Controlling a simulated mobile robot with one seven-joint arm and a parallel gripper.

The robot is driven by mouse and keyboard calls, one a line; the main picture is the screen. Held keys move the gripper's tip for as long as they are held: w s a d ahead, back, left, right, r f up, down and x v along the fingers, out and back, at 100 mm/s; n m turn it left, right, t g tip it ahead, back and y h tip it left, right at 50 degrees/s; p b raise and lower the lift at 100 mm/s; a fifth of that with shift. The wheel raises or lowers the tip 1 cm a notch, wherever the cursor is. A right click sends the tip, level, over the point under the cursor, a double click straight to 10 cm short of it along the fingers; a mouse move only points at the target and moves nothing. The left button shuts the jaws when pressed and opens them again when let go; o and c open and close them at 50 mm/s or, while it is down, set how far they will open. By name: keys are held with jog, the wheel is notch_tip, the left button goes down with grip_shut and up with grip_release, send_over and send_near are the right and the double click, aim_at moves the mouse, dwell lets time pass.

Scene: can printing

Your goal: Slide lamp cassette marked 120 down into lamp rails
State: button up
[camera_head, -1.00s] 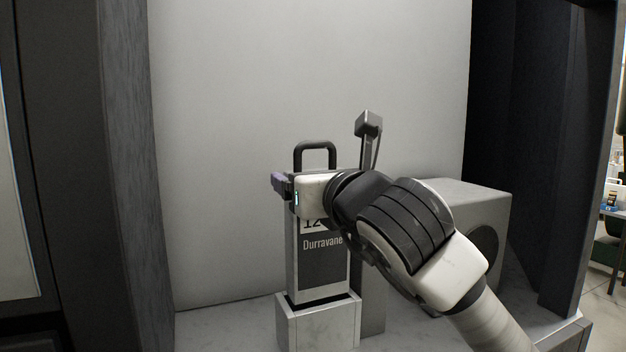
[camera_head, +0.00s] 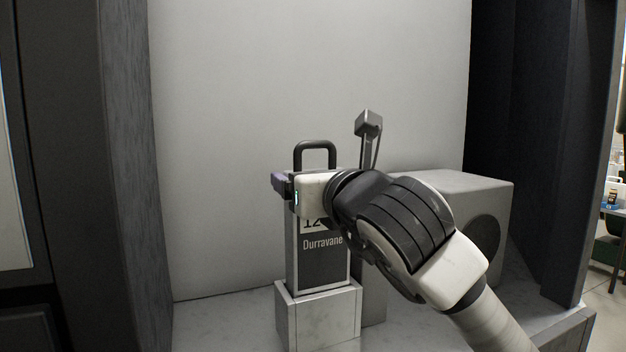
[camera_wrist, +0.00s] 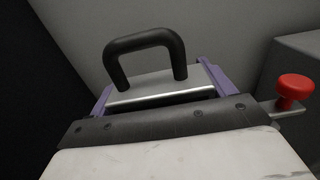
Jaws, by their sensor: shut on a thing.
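The lamp cassette (camera_head: 320,265) is a dark, upright panel with pale metal edges and the name Durravane. Its label shows "12"; my gripper hides the rest. A black loop handle (camera_head: 315,147) tops it and also shows in the wrist view (camera_wrist: 145,42). My gripper (camera_head: 285,186) is shut on the cassette just below the handle, with purple fingers at both sides in the wrist view (camera_wrist: 160,92). The cassette's lower end is inside the pale box-like lamp rails (camera_head: 318,320), so its bottom edge is hidden.
A lever with a block-shaped top (camera_head: 369,124) stands behind my wrist. A grey box (camera_head: 450,182) with a round dark opening stands to the right. A red knob (camera_wrist: 296,87) shows in the wrist view. Dark side walls flank the bay.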

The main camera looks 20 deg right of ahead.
aim_at(324, 238)
jog(key=shift+f+b, duration=3.75)
jog(key=shift+b, duration=0.25)
jog(key=o, duration=1.9)
jog(key=shift+s+f, duration=0.1)
jog(key=shift+s, duration=0.45)
jog(key=s+b, duration=0.2)
jog(key=s, duration=1)
jog(key=shift+s+d, duration=0.1)
jog(key=shift+s, duration=0.3)
